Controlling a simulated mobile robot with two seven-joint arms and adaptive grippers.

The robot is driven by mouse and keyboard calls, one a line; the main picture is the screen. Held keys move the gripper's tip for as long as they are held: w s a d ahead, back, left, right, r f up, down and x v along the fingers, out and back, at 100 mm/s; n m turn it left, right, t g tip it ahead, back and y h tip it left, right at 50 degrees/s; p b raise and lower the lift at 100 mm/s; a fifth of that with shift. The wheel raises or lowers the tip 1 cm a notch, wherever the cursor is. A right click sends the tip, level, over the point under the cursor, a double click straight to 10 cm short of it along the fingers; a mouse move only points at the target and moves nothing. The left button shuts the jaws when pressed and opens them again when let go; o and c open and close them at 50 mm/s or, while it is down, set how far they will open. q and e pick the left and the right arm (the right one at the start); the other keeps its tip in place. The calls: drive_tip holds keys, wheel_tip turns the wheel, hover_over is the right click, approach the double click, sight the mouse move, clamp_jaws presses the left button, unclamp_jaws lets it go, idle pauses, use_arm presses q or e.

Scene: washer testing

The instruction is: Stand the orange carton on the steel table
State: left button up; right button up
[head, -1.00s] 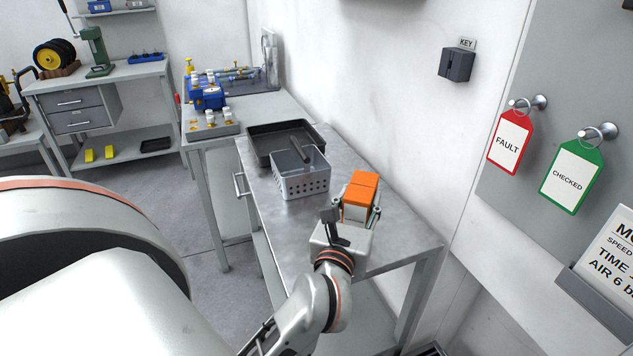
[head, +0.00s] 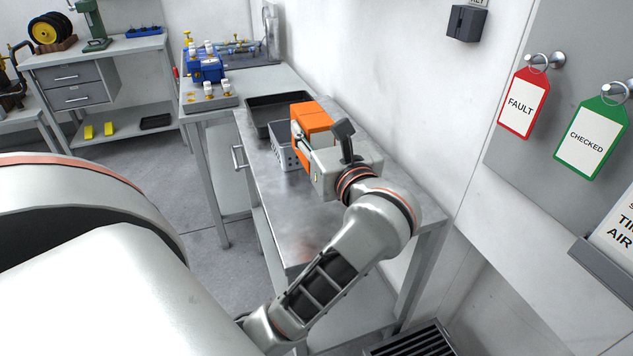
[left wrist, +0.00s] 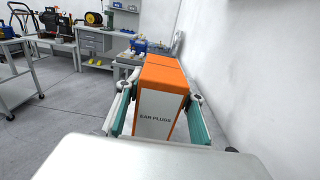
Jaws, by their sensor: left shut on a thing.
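The orange carton (head: 313,121) has an orange top and, in the left wrist view, a white end marked "EAR PLUGS" (left wrist: 157,114). My left gripper (head: 318,143) is shut on it, one finger on each side. The carton looks upright and is held over the steel table (head: 300,225), in front of part of the grey basket. I cannot tell the exact gap below it. My right gripper is not in view.
A grey perforated basket (head: 281,152) stands on the table beside and partly behind the carton. A black tray (head: 262,112) lies at the far end. The near part of the tabletop is bare. A white wall (head: 380,90) borders the right side.

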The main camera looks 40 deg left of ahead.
use_arm(q)
drive_tip(key=shift+f+b, duration=0.95)
drive_tip(key=shift+f, duration=6.25)
drive_tip(key=shift+f, duration=0.1)
drive_tip(key=o, duration=1.1)
